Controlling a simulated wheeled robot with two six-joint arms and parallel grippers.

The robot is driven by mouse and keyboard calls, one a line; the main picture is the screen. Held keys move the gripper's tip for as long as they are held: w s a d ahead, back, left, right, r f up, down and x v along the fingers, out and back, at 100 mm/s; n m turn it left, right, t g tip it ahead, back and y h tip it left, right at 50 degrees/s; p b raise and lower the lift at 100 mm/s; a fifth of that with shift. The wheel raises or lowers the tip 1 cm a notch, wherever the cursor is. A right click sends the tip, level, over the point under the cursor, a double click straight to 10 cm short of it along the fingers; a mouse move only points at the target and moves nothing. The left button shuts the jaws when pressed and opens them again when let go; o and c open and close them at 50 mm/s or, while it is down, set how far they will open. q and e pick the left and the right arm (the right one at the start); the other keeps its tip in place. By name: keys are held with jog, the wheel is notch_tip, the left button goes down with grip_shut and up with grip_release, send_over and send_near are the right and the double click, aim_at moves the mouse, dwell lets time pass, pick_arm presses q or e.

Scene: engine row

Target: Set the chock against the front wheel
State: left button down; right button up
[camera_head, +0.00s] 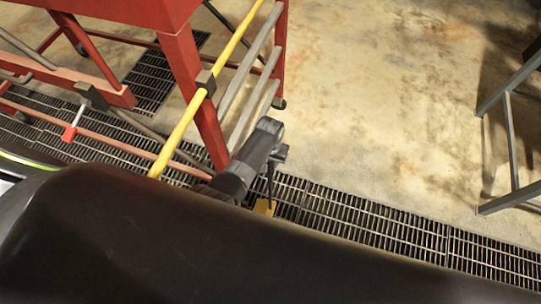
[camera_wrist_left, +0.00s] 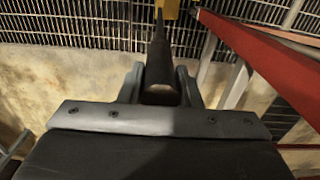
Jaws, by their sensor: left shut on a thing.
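My left gripper (camera_head: 272,152) is shut on a thin dark handle (camera_head: 269,186). A small yellow block, which looks like the chock (camera_head: 264,207), is at the handle's lower end, partly hidden by my dark arm. In the left wrist view the handle runs from between the fingers (camera_wrist_left: 160,82) to the yellow block (camera_wrist_left: 167,8) at the top edge, over the floor grating. I cannot tell whether the block touches the floor. No front wheel can be made out in either view. My right gripper is not in view.
A red frame (camera_head: 190,75) with small casters and grey bars stands at the upper left, close to my left gripper. A yellow pole (camera_head: 222,62) slants across it. Floor grating (camera_head: 400,232) runs past. A grey metal stand (camera_head: 512,130) is at right. Bare concrete (camera_head: 380,90) lies between.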

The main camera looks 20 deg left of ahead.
pick_arm(q)
jog(key=shift+w+r, duration=0.1)
jog(key=shift+w, duration=0.05)
notch_tip(320, 180, down, 7)
jog(key=b, duration=0.7)
jog(key=shift+r+b, duration=0.2)
jog(key=shift+b, duration=0.1)
jog(key=shift+f+b, duration=0.35)
jog(key=shift+f, duration=0.2)
dwell(0.5)
jog(key=shift+r+p, duration=0.15)
jog(key=shift+p, duration=0.25)
dwell(0.3)
jog(key=shift+w+a+p, duration=0.1)
jog(key=shift+a+p, duration=0.5)
jog(key=shift+a, duration=1.65)
dwell(1.4)
dwell(0.5)
jog(key=c, duration=1.3)
grip_release()
jog(key=shift+c, duration=0.2)
jog(key=o, duration=0.4)
jog(key=shift+s+f, duration=0.2)
